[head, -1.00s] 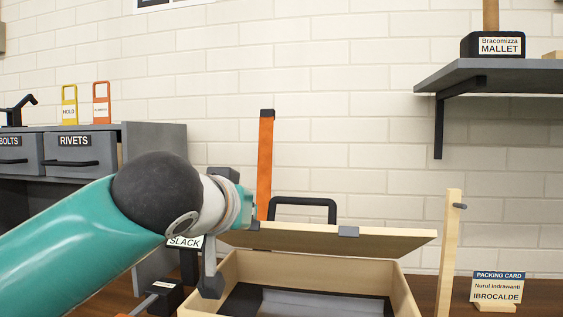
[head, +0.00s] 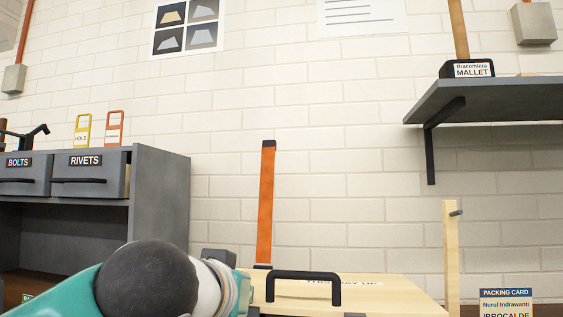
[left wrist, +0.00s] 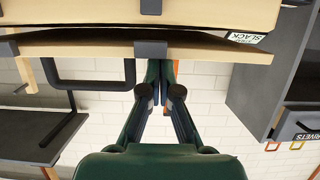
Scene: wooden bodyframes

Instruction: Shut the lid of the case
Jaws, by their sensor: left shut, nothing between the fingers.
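The case's pale wooden lid (head: 395,296) lies low in the head view, its top face showing a partly hidden label and a black handle (head: 305,275). In the left wrist view, which is upside down, the lid's edge (left wrist: 95,50) runs along the wall of the case (left wrist: 205,12). A narrow dark gap shows between them, so the lid looks slightly ajar. The handle (left wrist: 90,85) shows there too. My left gripper (left wrist: 160,82) is shut and empty, its tips at or very near the lid; contact is unclear. It is hidden in the head view. My right gripper is not in view.
An orange upright (head: 266,205) stands behind the case. A wooden post (head: 449,255) and a packing card (head: 506,300) stand at the right. A grey drawer cabinet (head: 160,215) is at the left. A wall shelf (head: 490,105) holds a mallet.

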